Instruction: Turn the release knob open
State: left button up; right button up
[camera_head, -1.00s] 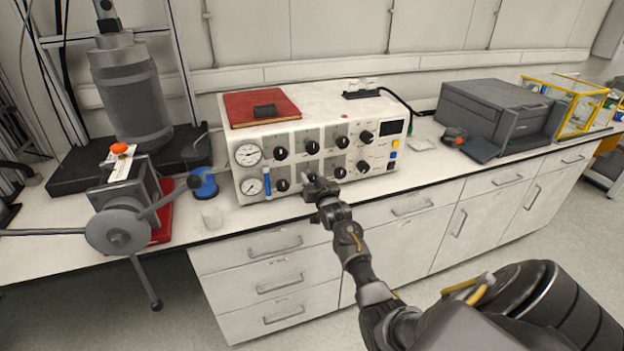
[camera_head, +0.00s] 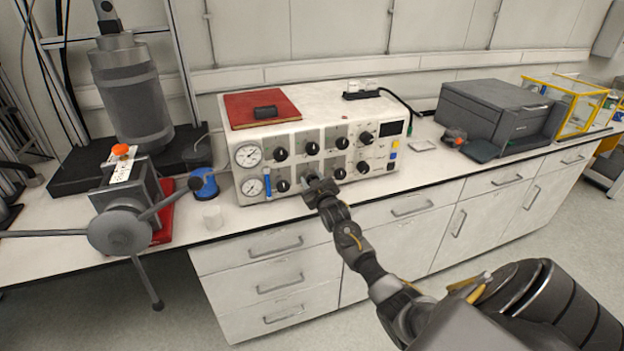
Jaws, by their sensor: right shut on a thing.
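The white control box (camera_head: 355,118) stands on the bench with two round gauges at its left and two rows of black knobs on its front. My right gripper (camera_head: 310,182) is at the lower row of knobs, shut on a knob that its fingers mostly hide. The gripper looks turned about its own axis. Other black knobs show beside it, one at the left (camera_head: 282,186) and one at the right (camera_head: 340,173). I cannot read the labels. My left gripper is not in view.
A grey press with a spoked handwheel (camera_head: 119,232) stands at the left. A red book (camera_head: 260,108) lies on the box. A blue roll (camera_head: 204,183) and a small white cup (camera_head: 212,216) are left of the box. A dark grey printer (camera_head: 497,112) stands at the right.

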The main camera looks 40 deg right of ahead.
jog(key=n, duration=0.4)
jog(key=shift+n+p, duration=0.3)
jog(key=n, duration=0.3)
jog(key=shift+a+n, duration=0.1)
jog(key=shift+n, duration=0.3)
jog(key=n+p, duration=0.1)
jog(key=n, duration=0.3)
jog(key=shift+f+n+p, duration=0.1)
jog(key=shift+n+p, duration=0.35)
jog(key=shift+n, duration=1.75)
jog(key=o, duration=1)
jog(key=shift+c, duration=0.2)
